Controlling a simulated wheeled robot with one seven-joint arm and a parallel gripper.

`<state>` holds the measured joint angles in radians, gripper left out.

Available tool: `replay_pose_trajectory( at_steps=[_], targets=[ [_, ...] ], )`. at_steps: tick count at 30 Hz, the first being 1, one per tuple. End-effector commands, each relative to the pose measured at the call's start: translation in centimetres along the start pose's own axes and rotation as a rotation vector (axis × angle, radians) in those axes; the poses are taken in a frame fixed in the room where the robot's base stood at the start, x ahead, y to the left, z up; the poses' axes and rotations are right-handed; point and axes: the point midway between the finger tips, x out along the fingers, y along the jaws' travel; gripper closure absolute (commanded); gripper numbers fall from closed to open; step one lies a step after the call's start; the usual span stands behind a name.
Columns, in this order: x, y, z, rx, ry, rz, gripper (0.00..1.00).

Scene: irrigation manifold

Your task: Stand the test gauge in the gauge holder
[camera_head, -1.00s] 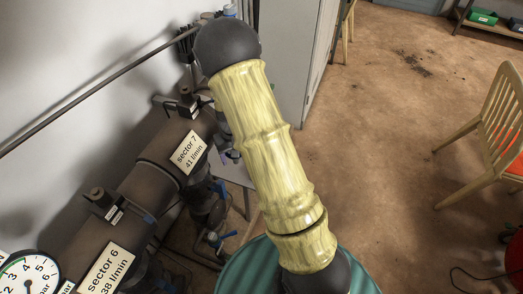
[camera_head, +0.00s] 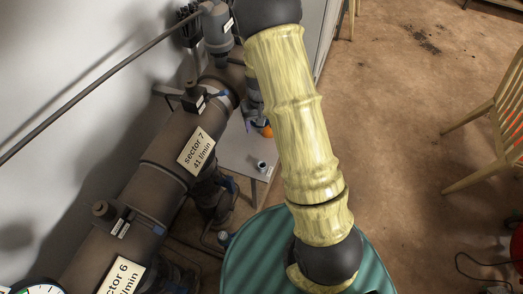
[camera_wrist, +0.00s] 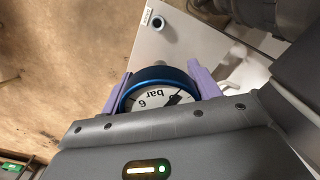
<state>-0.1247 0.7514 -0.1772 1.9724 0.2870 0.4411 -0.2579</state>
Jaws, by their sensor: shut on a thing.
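The test gauge (camera_wrist: 150,97), a white dial with a blue rim, is in the wrist view. My gripper (camera_wrist: 163,80) is shut on it, with one purple finger on each side. Part of the dial is hidden behind the gripper body. A small round upright cup, which looks like the gauge holder (camera_wrist: 158,22), stands on the pale tabletop beyond the gauge, apart from it. It also shows in the head view (camera_head: 262,167), with a dark opening. In the head view my arm hides most of the gripper and the gauge.
The grey table (camera_head: 228,160) stands beside the large pipe manifold (camera_head: 172,150), which has valves and labels. An orange item (camera_head: 267,131) shows at my arm's edge. A wooden chair (camera_head: 490,130) is at the right. Open brown floor lies between.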

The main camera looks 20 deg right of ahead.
Motion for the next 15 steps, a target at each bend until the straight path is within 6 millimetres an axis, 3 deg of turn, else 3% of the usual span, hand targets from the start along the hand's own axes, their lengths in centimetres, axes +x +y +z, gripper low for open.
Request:
replay_pose_trajectory(
  at_steps=[4,12,15],
  targets=[
    [2.5,-0.1,0.3,0.080,-0.003,-0.004,0.61],
    [11.8,-0.5,1.8,0.477,-0.005,-0.006,0.61],
    [13.6,-0.4,2.3,0.583,-0.003,-0.001,0.61]
  ],
)
